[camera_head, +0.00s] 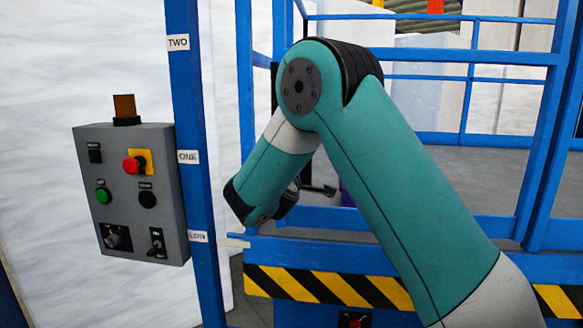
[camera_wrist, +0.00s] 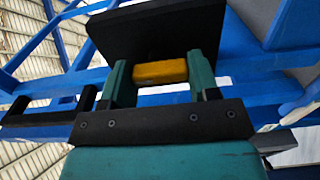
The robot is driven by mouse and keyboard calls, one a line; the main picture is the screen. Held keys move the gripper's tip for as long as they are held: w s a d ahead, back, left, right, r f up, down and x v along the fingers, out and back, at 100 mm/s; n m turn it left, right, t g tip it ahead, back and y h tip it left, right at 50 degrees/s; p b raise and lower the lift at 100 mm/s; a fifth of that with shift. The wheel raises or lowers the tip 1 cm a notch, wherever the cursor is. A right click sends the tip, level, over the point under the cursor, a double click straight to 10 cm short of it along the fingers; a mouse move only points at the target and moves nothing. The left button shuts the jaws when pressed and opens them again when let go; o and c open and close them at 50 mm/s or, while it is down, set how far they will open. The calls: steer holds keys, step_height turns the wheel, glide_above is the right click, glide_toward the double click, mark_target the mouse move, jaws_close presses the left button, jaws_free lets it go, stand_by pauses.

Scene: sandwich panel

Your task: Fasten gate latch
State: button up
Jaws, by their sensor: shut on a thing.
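In the wrist view, my gripper (camera_wrist: 162,72) has its two teal fingers on either side of a yellow grip (camera_wrist: 160,71), shut on it. I take this to be the latch's handle. A black plate (camera_wrist: 155,30) lies right behind the grip, and blue rails (camera_wrist: 255,90) of the gate run behind that. In the head view, my arm hides the fingers and the yellow grip. A short black bar (camera_head: 319,190) shows just right of my wrist, by the blue gate frame (camera_head: 420,220). Whether the latch is engaged cannot be told.
A grey control box (camera_head: 135,195) with a red button and switches hangs on a blue post (camera_head: 187,120) left of my wrist. A yellow-black striped beam (camera_head: 320,285) runs below. Blue railings (camera_head: 470,80) stand behind. A black bar (camera_wrist: 45,118) lies left in the wrist view.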

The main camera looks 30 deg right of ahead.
stand_by(0.5)
steer(key=o, duration=0.9)
steer(key=shift+b+v, duration=6.95)
steer(key=shift+v, duration=1.8)
steer(key=shift+w, duration=0.1)
steer(key=shift+f, duration=0.1)
